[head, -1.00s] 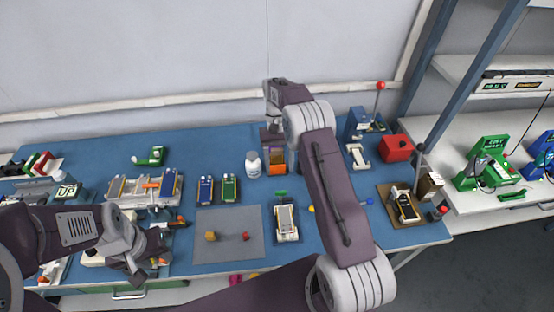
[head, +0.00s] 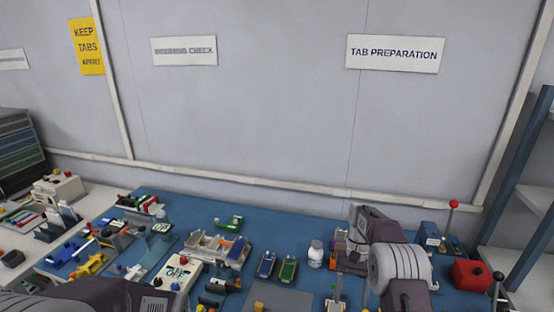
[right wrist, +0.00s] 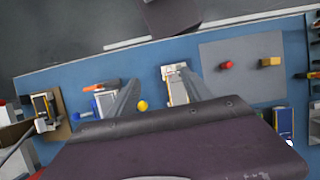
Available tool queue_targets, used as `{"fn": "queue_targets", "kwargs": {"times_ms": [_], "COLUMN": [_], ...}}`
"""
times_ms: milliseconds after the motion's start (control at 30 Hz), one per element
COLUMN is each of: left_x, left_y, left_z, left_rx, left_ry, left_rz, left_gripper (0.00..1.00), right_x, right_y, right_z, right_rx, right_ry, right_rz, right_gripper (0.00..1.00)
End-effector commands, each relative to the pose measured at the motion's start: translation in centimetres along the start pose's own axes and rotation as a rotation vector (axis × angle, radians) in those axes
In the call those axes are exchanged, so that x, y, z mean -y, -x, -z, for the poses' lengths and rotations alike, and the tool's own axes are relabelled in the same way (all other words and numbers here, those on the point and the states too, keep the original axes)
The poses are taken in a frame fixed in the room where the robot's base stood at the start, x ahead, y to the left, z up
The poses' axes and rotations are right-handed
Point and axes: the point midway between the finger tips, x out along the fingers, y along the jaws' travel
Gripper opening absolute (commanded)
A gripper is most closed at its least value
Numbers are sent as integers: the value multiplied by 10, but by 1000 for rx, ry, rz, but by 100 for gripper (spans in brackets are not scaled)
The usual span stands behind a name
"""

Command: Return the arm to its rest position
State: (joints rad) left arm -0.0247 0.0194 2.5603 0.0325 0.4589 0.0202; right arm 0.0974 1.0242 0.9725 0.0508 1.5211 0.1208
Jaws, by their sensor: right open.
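My right arm (head: 400,262) reaches in from the lower right of the head view, over the right part of the blue table. In the right wrist view my right gripper (right wrist: 153,90) has its two long grey fingers spread wide, with nothing held between them. The fingers hang above the table, and one overlaps a white fixture (right wrist: 175,78) in the picture. My left arm (head: 120,294) is low at the left of the head view. What seems to be its gripper is a dark shape at the bottom, too cut off to judge its jaws.
The blue table (head: 185,208) is crowded: a white bottle (head: 315,255), blue and green cell trays (head: 287,269), a red box (head: 470,274) and a red-knobbed lever device (head: 432,236). The grey mat (right wrist: 240,50) holds red and yellow blocks.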

Motion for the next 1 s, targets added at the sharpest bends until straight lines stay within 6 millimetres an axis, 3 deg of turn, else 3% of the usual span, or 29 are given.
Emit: {"fn": "queue_targets", "kwargs": {"times_ms": [33,167,300,600,767,900,1000], "left_x": [0,0,0,0,0,0,0], "left_y": [0,0,0,0,0,0,0], "left_z": [0,0,0,0,0,0,0], "left_rx": [-1,-1,-1,-1,-1,-1,-1], "left_ry": [0,0,0,0,0,0,0], "left_rz": [0,0,0,0,0,0,0], "left_gripper": [36,36,36,36,36,36,36], "right_x": [3,9,13,18,14,4,-5], "right_y": [14,40,60,77,58,12,-23], "right_z": [0,-6,-28,-91,-136,-180,-201], "right_rx": [-32,-80,-96,-160,-231,-311,-354], "right_ry": [7,21,34,77,113,156,176], "right_rz": [2,4,1,-6,-8,-12,-16], "right_gripper": [58,58,58,58,58,58,58]}}
